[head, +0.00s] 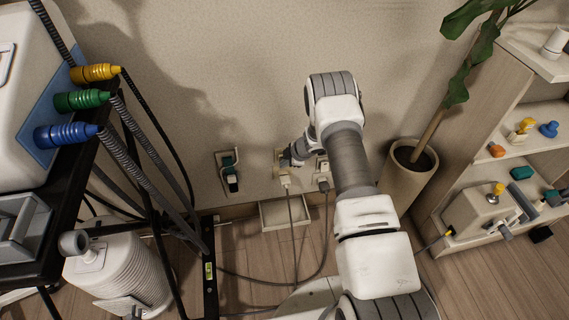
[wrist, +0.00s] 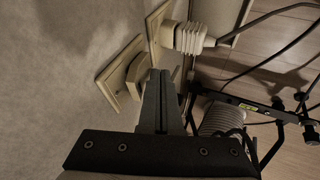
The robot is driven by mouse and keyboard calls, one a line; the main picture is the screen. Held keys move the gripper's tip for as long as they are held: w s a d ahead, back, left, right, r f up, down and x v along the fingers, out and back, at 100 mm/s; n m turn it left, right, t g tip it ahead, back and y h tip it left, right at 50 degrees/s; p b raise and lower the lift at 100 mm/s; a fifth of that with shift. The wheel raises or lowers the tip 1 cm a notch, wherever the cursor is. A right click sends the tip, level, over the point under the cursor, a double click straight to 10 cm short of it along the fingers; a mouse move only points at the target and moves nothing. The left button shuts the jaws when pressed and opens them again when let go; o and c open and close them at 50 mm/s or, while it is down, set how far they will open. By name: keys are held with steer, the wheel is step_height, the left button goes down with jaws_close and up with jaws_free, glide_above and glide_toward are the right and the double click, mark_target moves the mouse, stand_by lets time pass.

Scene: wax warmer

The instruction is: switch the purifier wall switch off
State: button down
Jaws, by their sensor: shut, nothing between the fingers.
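My gripper (head: 289,158) is shut and empty, with its tips close to the wall at a pale wall plate (head: 279,156). In the wrist view the shut fingers (wrist: 158,78) reach to the face of a cream plate (wrist: 112,84) that has a raised pale part, likely the switch rocker, beside the tips. The fingers hide part of it, so I cannot tell its on or off position or whether they touch it. A second plate (wrist: 157,24) with a pale ribbed plug (wrist: 190,39) is just beyond. No label marks which one is the purifier's.
Another wall plate with a dark plug (head: 230,178) is to the left. Cables hang over an open box (head: 286,216). A white ribbed appliance (head: 125,268) stands lower left, a potted plant (head: 408,172) and shelf (head: 500,120) right.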

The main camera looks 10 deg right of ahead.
steer(key=shift+r, duration=0.1)
steer(key=shift+r+p, duration=0.65)
steer(key=shift+r, duration=0.1)
steer(key=shift+s, duration=0.1)
